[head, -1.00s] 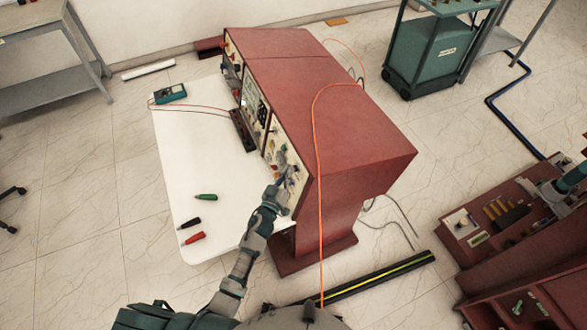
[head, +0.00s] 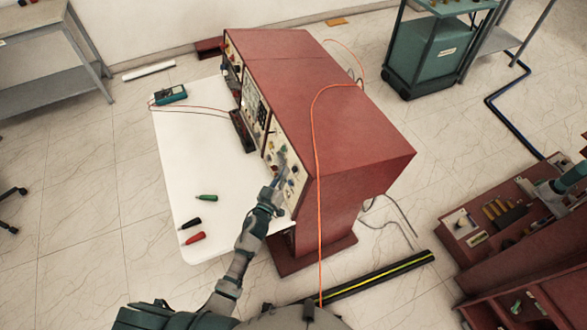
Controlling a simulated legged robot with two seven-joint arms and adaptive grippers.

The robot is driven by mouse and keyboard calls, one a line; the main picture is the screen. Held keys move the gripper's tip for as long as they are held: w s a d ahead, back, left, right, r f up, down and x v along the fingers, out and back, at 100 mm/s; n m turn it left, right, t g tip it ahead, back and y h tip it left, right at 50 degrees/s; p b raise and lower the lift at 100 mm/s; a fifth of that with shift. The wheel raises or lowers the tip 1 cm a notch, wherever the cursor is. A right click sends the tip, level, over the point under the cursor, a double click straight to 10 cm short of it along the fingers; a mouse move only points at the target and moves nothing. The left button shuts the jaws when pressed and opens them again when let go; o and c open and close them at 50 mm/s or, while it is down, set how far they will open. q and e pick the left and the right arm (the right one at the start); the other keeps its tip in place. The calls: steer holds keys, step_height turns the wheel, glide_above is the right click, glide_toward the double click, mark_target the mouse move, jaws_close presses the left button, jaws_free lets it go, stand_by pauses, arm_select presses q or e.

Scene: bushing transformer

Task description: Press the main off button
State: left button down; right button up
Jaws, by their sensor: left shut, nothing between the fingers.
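Small buttons and knobs dot the panel's near section. I cannot tell which one is the main off button. My left gripper (head: 281,172) is shut and empty, its fingertips close to the near section of the panel. Whether they touch it I cannot tell. The gripper hides part of the panel. My right gripper is not in view.
The white table (head: 185,150) holds a green meter (head: 170,95) with leads, and green (head: 206,197), black (head: 190,223) and red (head: 194,238) probe-like pieces. An orange cable (head: 317,150) hangs over the cabinet. A black and yellow strip (head: 385,275) lies on the floor.

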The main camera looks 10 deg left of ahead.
arm_select(q)
steer(key=shift+a, duration=0.1)
steer(key=s+a+p, duration=0.1)
steer(key=a, duration=0.1)
steer(key=s+a+r+p, duration=0.1)
steer(key=a, duration=0.1)
steer(key=shift+s+p, duration=0.35)
steer(key=shift+d, duration=0.1)
stand_by(1.1)
